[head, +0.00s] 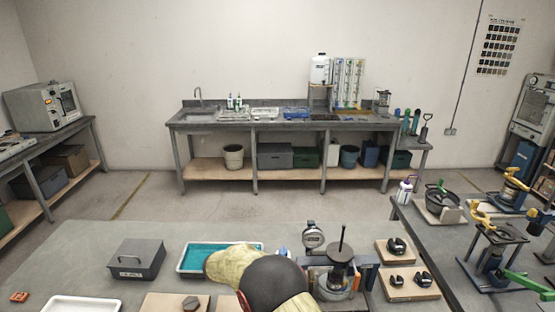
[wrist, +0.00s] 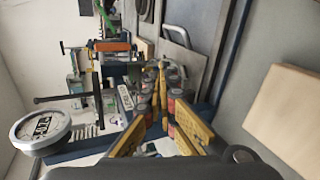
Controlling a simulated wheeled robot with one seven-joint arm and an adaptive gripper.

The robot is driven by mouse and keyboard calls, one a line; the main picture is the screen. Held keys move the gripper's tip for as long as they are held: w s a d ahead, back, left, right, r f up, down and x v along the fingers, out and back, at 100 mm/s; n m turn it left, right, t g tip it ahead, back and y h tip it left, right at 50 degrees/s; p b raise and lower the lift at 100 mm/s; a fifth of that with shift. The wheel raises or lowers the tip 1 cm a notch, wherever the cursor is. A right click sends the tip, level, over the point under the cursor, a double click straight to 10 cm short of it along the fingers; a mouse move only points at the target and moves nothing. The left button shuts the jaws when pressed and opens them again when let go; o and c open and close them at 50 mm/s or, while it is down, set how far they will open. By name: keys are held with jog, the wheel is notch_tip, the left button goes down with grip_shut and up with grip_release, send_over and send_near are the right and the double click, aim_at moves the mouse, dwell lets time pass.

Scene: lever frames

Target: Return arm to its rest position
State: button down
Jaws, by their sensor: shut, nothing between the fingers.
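In the wrist view, my gripper (wrist: 162,85) has yellow fingers that come together at the tips, with nothing between them. In the head view, my yellow and dark grey arm reaches over the front of the near workbench (head: 85,240), and the fingers do not show there. A bench device with a dark upright cylinder (head: 341,250) stands just right of my arm. A round dial gauge (head: 313,235) is beside it and also shows large at the left of the wrist view (wrist: 42,128).
Left of my arm are a teal tray (head: 190,262), a grey lidded box (head: 137,260) and a white tray (head: 80,304). Wooden boards with black parts (head: 408,290) lie to the right. A second bench (head: 432,252) holds several lever tools. Open floor (head: 250,206) lies behind the workbench.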

jog(key=s+f+n+y, duration=0.1)
jog(key=s+f, duration=0.1)
jog(key=s+f+n+g+y, duration=0.1)
jog(key=s+f, duration=0.2)
jog(key=shift+s+a+f+n, duration=0.1)
jog(key=shift+a+f+n, duration=0.05)
jog(key=shift+n, duration=0.25)
jog(key=s+y, duration=0.1)
jog(key=s+r, duration=0.1)
jog(key=s, duration=0.1)
jog(key=s+r+n+g+y, duration=0.1)
jog(key=shift+s+d+y, duration=0.2)
jog(key=shift+s+y, duration=0.1)
jog(key=s+d+r+m+t+y, duration=0.2)
jog(key=s+d+r, duration=0.4)
jog(key=s+r, duration=0.4)
jog(key=s+d+r+m+t+y, duration=0.3)
jog(key=s+d+r+t+y, duration=0.2)
jog(key=s+r, duration=0.6)
notch_tip(320, 180, up, 5)
jog(key=shift+s+d+f+y+b, duration=0.15)
jog(key=shift+d+y+b, duration=0.25)
jog(key=shift+y, duration=0.4)
